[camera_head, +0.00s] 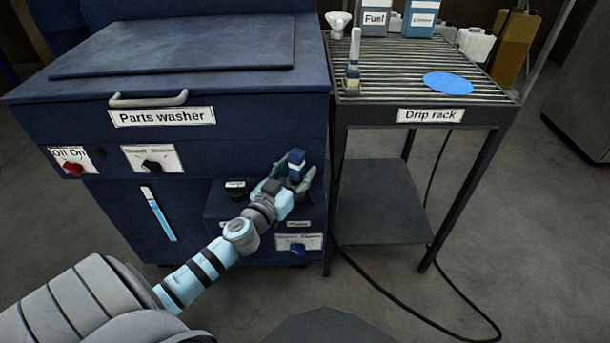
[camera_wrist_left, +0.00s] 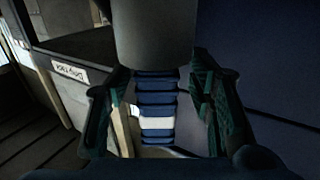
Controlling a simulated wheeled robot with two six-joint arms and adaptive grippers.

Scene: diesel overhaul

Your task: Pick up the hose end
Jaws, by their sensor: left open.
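A blue ribbed piece with a white band, which looks like the hose end (camera_head: 296,157), is at the front right of the parts washer (camera_head: 230,120). My left gripper (camera_head: 293,178) is open, with its fingers on either side of this piece. In the left wrist view the hose end (camera_wrist_left: 156,103) shows between the two green-padded fingers of the gripper (camera_wrist_left: 160,85), with visible gaps beside it. The near grey part of the wrist view hides its upper end. My right gripper is not in view.
The drip rack (camera_head: 360,117) stands right of the washer, with a blue disc (camera_head: 448,83), a brush (camera_head: 353,65) and containers on or behind it. A black hose or cable (camera_head: 400,319) curves over the floor. The washer front has knobs and a lower box.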

